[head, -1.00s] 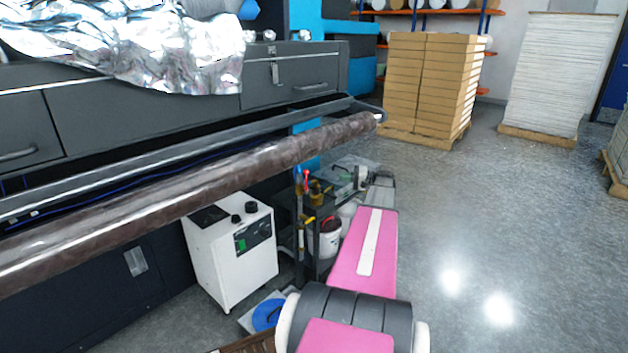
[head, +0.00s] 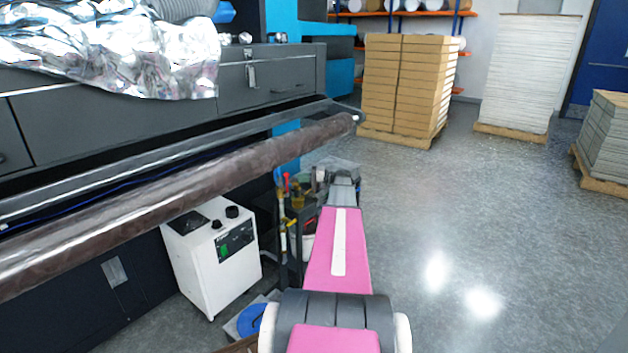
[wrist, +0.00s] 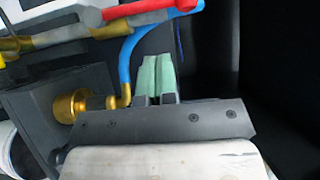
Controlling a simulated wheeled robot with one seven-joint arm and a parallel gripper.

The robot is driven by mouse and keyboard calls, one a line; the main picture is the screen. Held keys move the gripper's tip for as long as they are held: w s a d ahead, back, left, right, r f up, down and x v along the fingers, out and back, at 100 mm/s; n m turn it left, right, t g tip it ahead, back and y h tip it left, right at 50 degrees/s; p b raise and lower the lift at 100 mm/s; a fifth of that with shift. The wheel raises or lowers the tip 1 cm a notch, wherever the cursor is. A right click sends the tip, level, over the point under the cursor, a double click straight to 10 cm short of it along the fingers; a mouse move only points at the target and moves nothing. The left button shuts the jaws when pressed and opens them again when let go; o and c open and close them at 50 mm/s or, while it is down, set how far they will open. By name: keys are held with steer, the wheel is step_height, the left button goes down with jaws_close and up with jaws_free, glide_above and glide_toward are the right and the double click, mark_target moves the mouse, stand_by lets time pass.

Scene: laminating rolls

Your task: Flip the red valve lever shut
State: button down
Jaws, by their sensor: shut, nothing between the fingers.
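The red valve lever (wrist: 150,9) crosses the top of the wrist view, lying roughly along a pipe with brass fittings (wrist: 108,31). In the head view the lever (head: 286,181) is a small red piece standing near-upright beside a blue hose (head: 280,178). My gripper (wrist: 157,60) has green fingertips, pressed together and empty. In the wrist view they point toward the lever and pipe, with a visible gap below them. The blue hose (wrist: 137,45) curves close to the left of the fingers. In the head view my arm hides the fingers.
A brass fitting (wrist: 72,104) sits left of the gripper. A long dark roller (head: 190,182) runs above the valve area. A white box unit (head: 212,257) stands left of my arm. Open floor (head: 460,230) lies to the right.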

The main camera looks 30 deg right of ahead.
steer(key=shift+s+a, duration=0.15)
steer(key=shift+a, duration=0.95)
steer(key=shift+s+a, duration=0.1)
steer(key=shift+a, duration=0.95)
steer(key=shift+s+a+r+n+h, duration=0.2)
steer(key=shift+a+n+h, duration=0.2)
steer(key=shift+n, duration=0.2)
steer(key=s+a+f+n+h, duration=0.3)
steer(key=a+f+n+h, duration=0.1)
steer(key=a+n+h, duration=0.3)
steer(key=n+h, duration=0.2)
steer(key=shift+a+n, duration=0.25)
steer(key=shift+n, duration=0.05)
steer(key=shift+f, duration=0.15)
